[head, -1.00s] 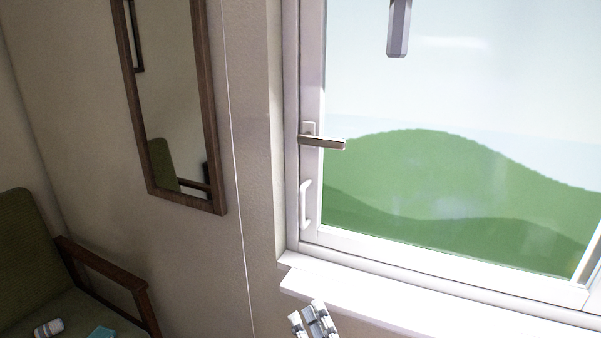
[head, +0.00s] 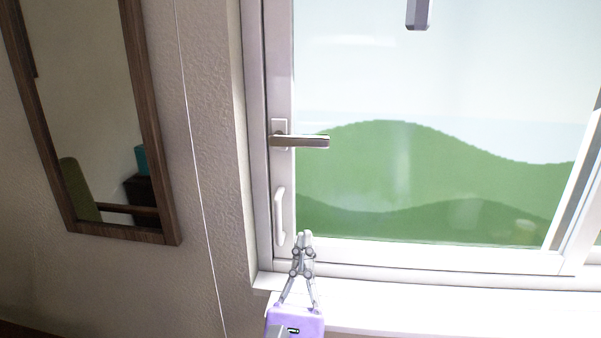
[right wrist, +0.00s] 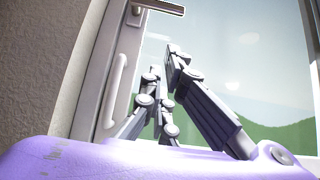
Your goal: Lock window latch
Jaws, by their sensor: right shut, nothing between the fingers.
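The window latch (head: 308,141) is a brown-grey lever on a pale plate on the left frame of the window (head: 430,170). Its lever lies level and points right. It also shows at the top of the right wrist view (right wrist: 160,6). My right gripper (head: 305,237) is shut and empty, pointing up. In the head view it appears below the latch and just right of the white pull handle (head: 280,215). The gripper also shows in the right wrist view (right wrist: 172,55). It looks apart from the latch. My left gripper is not in view.
The white sill (head: 400,306) runs along under the window. A wood-framed mirror (head: 159,140) hangs on the left wall, with a thin cord (head: 197,165) between it and the window. A grey bar (head: 417,14) shows at the top of the head view.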

